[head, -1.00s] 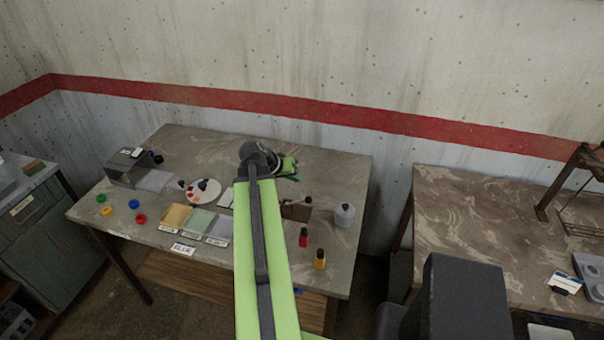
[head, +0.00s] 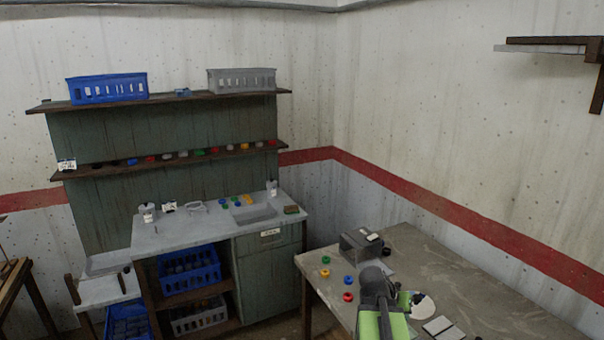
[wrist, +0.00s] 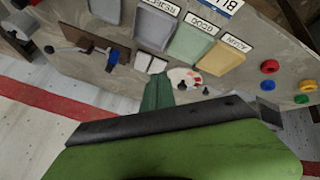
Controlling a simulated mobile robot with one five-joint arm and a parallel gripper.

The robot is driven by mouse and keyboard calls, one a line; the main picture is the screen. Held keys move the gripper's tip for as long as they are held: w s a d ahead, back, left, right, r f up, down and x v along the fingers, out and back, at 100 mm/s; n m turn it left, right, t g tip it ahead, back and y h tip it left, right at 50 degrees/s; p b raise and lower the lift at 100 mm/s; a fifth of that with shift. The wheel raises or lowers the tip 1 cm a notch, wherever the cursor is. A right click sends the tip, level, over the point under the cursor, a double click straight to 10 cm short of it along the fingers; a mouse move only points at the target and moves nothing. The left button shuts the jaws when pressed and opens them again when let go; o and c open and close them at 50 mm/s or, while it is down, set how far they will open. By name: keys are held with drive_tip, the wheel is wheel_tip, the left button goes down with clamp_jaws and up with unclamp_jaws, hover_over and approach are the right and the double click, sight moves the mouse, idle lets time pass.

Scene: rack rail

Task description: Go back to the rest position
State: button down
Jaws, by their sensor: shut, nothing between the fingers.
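My green arm rises from the bottom of the head view, and my gripper (head: 405,300) is over the near part of the right-hand table (head: 455,285). The gripper is shut with nothing in it, and my dark wrist joint partly hides it. In the wrist view, my green gripper body fills the bottom, and the table top (wrist: 225,18) shows beyond it. The white palette (wrist: 187,76) lies just past the gripper tip in that view. No object is held.
Several coloured caps, including a red one (head: 348,297), and a grey box (head: 360,245) stand on the table. A sink cabinet (head: 268,275) stands left of it. Shelves with a blue crate (head: 108,88) and a grey crate (head: 242,80) are behind. Floor between cabinet and table is narrow.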

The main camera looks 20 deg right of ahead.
drive_tip(key=w+a+f+n+t+y+b, duration=0.1)
drive_tip(key=w+a+f+n, duration=0.1)
drive_tip(key=w+a, duration=0.35)
drive_tip(key=w+a+f+n, duration=0.1)
drive_tip(key=w+a+f, duration=0.1)
drive_tip(key=a, duration=0.7)
drive_tip(key=a+f+n+y+b, duration=0.1)
drive_tip(key=a+f+n+y, duration=0.1)
drive_tip(key=a, duration=1.1)
drive_tip(key=s+a+f+n+g+y+b, duration=0.1)
drive_tip(key=a+n+y, duration=0.3)
drive_tip(key=a, duration=1)
drive_tip(key=shift+s+f+n, duration=0.3)
drive_tip(key=shift+f+n, duration=0.3)
drive_tip(key=shift+n, duration=0.1)
drive_tip(key=shift+d, duration=0.1)
